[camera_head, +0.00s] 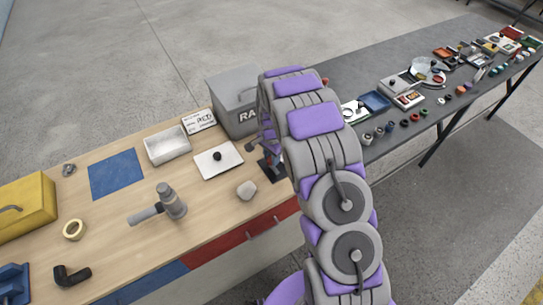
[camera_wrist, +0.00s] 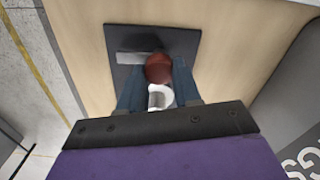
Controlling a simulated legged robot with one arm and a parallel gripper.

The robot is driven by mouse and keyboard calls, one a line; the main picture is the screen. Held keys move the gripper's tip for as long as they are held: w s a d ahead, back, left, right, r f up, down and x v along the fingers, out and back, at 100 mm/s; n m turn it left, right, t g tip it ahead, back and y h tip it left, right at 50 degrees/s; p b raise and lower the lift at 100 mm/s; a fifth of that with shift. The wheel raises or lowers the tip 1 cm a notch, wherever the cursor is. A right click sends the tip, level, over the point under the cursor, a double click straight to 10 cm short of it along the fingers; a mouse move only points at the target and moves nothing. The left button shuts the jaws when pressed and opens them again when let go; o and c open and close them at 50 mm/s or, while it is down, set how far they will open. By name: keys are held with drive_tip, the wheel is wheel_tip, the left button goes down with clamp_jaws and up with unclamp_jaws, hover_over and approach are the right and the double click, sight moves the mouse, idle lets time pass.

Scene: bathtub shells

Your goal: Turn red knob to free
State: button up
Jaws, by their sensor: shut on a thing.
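The red knob (camera_wrist: 158,68) shows in the wrist view, in front of a dark square plate (camera_wrist: 185,45) on the wooden bench top. My gripper (camera_wrist: 158,82) has its two blue-grey fingers on either side of the knob and is shut on it. A small white round part (camera_wrist: 160,97) sits between the fingers, just below the knob in the picture. In the head view my arm hides the knob. Only part of the dark plate (camera_head: 270,168) shows there, beside the arm.
A grey box (camera_head: 233,103) stands close behind my arm. A dark table (camera_head: 365,85) with many small items extends right.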

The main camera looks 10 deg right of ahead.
idle(0.4)
drive_tip(key=o, duration=1.1)
drive_tip(key=shift+a, duration=0.1)
drive_tip(key=shift+c, duration=0.2)
drive_tip(key=shift+r, duration=0.1)
wheel_tip(320, 180, up, 17)
drive_tip(key=shift+p, duration=0.4)
drive_tip(key=s+r+n+b, duration=0.2)
drive_tip(key=s+r+n, duration=0.15)
drive_tip(key=s, duration=0.65)
drive_tip(key=s+r+n+b, duration=0.15)
drive_tip(key=s+r, duration=0.25)
drive_tip(key=s, duration=0.6)
drive_tip(key=s+f+n+g+b, duration=0.1)
drive_tip(key=s+n, duration=0.5)
drive_tip(key=s, duration=1.6)
drive_tip(key=shift+s+f+g+b, duration=0.25)
drive_tip(key=shift+f+g+b, duration=0.15)
drive_tip(key=shift+f+b, duration=0.4)
